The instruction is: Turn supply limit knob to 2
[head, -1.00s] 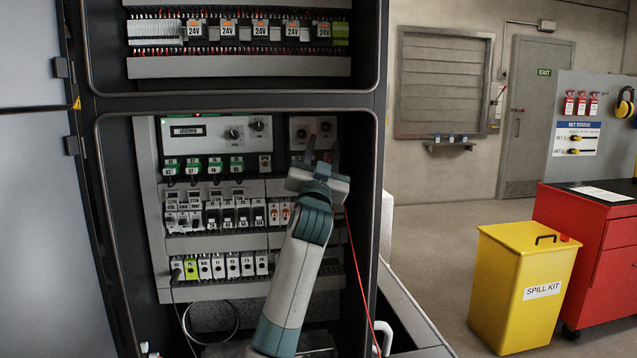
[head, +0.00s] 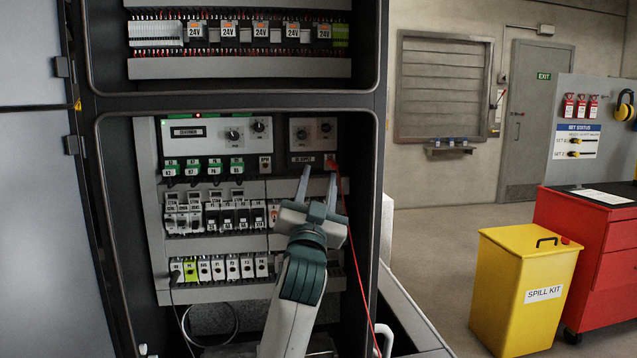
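The supply panel (head: 313,154) is a grey module at the upper right of the cabinet's lower bay, in the head view. It carries two dark round knobs, a left knob (head: 301,133) and a right knob (head: 325,127). Their labels and scale marks are too small to read, so I cannot tell which is the limit knob or where it points. My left gripper (head: 319,174) is below both knobs in the picture and apart from them. Its two fingers point up, spread apart with nothing between them. My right gripper is out of view.
A red cable (head: 352,240) runs from a red plug on the panel down past my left gripper. Another panel with a display (head: 187,132) sits to the left, above rows of breakers. The cabinet's frame (head: 376,200) borders the bay on the right.

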